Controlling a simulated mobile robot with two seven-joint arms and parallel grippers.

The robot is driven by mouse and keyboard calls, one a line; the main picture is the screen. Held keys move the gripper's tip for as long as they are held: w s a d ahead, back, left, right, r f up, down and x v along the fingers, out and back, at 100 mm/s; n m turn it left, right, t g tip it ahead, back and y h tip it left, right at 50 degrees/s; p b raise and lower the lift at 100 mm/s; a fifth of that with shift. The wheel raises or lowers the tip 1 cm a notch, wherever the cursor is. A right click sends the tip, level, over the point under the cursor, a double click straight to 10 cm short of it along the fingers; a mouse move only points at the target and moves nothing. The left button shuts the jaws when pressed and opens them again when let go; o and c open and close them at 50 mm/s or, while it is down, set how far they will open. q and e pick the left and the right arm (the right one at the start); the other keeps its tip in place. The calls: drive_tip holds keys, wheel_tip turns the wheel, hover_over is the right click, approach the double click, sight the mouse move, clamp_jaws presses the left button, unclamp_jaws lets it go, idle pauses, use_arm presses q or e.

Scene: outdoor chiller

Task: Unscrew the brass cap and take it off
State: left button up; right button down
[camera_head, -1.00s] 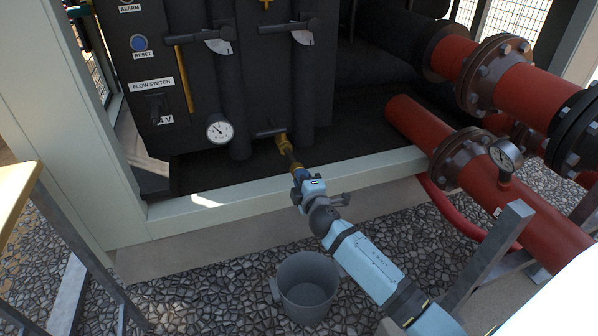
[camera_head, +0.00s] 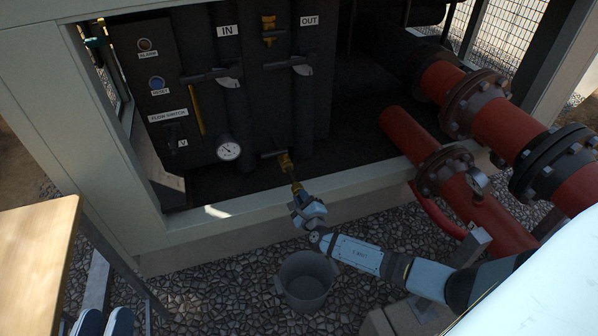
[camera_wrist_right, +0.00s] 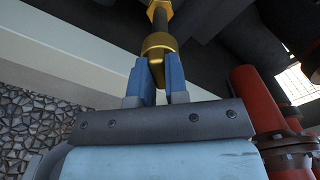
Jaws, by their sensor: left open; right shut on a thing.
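The brass cap (camera_wrist_right: 157,46) sits at the end of a dark pipe stub below a brass valve (camera_head: 285,161). My right gripper (camera_wrist_right: 160,75) is shut on the cap, with its blue fingers on either side of the cap's lower end. In the head view the right gripper (camera_head: 299,200) reaches up to the stub from below, and the cap is small and partly covered by it. The cap and stub look in line; I cannot tell how far the cap is turned. My left gripper (camera_head: 104,320) is open and empty at the bottom left, by the table.
A grey bucket (camera_head: 307,284) stands on the gravel below the valve. A wooden table (camera_head: 35,262) is at the left. A pale frame sill (camera_head: 240,217) runs under the valve. Red flanged pipes (camera_head: 480,205) are at the right. A dial gauge (camera_head: 228,149) hangs left of the valve.

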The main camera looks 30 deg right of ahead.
drive_tip(key=n+p, duration=0.2)
drive_tip(key=n, duration=0.4)
drive_tip(key=c, duration=1.1)
unclamp_jaws()
drive_tip(key=shift+c, duration=0.2)
use_arm(q)
wheel_tip(320, 180, up, 4)
drive_tip(key=shift+r, duration=0.1)
use_arm(e)
drive_tip(key=shift+o, duration=0.4)
drive_tip(key=shift+o, duration=0.4)
